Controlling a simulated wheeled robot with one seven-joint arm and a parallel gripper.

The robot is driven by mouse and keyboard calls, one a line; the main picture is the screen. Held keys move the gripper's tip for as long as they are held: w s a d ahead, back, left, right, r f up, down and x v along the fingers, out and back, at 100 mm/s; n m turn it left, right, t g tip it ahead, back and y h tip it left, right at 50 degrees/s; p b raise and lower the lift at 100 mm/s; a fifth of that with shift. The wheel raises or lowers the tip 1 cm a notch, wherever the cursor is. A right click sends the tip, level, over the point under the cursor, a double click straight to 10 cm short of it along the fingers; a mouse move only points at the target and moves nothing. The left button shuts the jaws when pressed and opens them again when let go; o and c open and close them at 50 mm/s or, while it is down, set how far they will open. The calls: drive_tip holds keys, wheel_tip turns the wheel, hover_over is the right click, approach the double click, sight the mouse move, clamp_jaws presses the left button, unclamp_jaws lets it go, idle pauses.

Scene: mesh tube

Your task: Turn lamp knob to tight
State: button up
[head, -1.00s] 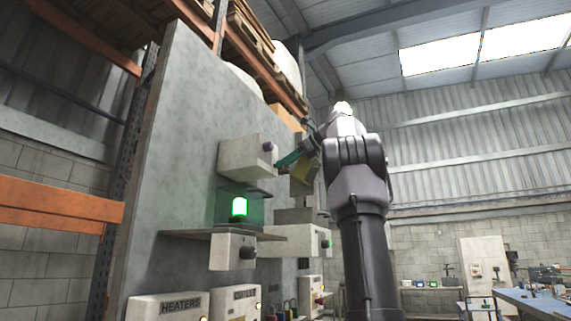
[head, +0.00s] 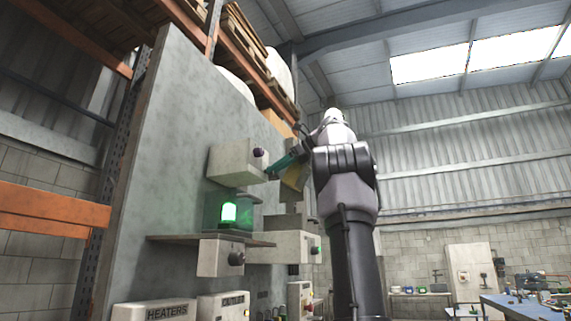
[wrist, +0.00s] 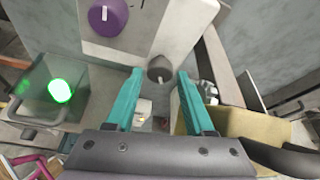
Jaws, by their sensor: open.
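In the wrist view a purple knob (wrist: 104,16) with a pale pointer mark sits on a light grey box (wrist: 130,42). A smaller grey knob (wrist: 160,72) with a pale mark is at the box's lower right, between the teal fingers of my gripper (wrist: 159,74). The fingers are apart, one on each side of it in the picture; contact is not visible. In the head view the box (head: 228,162) is high on the panel, with my gripper (head: 272,173) at its lower right. A lit green lamp (head: 229,212) stands below the box. No label shows which knob is the lamp's.
The lamp's clear housing (wrist: 28,105) is left of my gripper in the wrist view. A shelf (head: 180,238) and another box with a dark knob (head: 236,258) are below. A yellowish block (wrist: 245,125) is close on the right.

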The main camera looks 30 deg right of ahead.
drive_tip(key=v, duration=1)
drive_tip(key=shift+s, duration=0.1)
